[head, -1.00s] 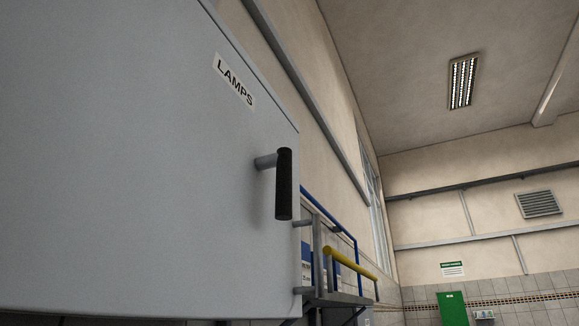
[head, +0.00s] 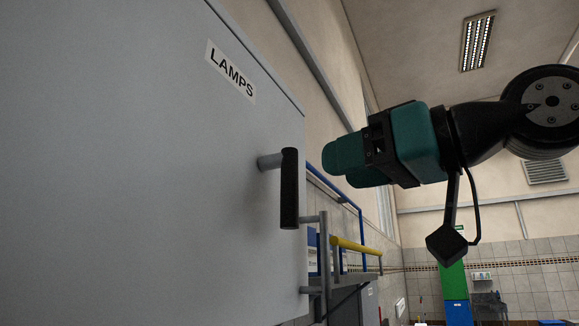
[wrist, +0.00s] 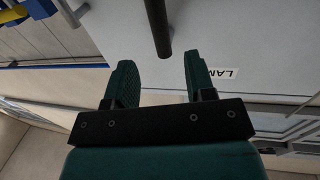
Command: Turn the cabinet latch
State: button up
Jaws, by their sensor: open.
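The grey cabinet door (head: 130,170), labelled LAMPS, fills the left of the head view. Its latch is a black bar handle (head: 289,188) on a short grey stem, hanging about upright near the door's right edge. My gripper (head: 335,165) is to the right of the handle in the head view, apart from it and pointing left. In the wrist view the two green fingers (wrist: 158,82) are spread, with nothing between them. The handle (wrist: 159,25) shows beyond the fingertips, in line with the gap between them. The stem is hidden in the wrist view.
A yellow rail (head: 356,246) and a blue rail (head: 335,192) stand on the wall beyond the handle, below my gripper in the head view. A green cabinet (head: 455,280) is far off at the right. The space around the handle's front is clear.

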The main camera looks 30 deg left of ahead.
aim_at(296, 177)
jog(key=a+p, duration=0.1)
jog(key=a, duration=0.1)
jog(key=a+p, duration=0.1)
jog(key=a, duration=0.2)
jog(key=a+p, duration=0.1)
jog(key=a, duration=0.2)
jog(key=shift+w+a+r, duration=0.1)
jog(key=shift+w, duration=0.2)
jog(key=shift+w+a+p, duration=0.1)
jog(key=shift+a+p, duration=0.25)
jog(key=shift+a, duration=0.2)
grip_shut()
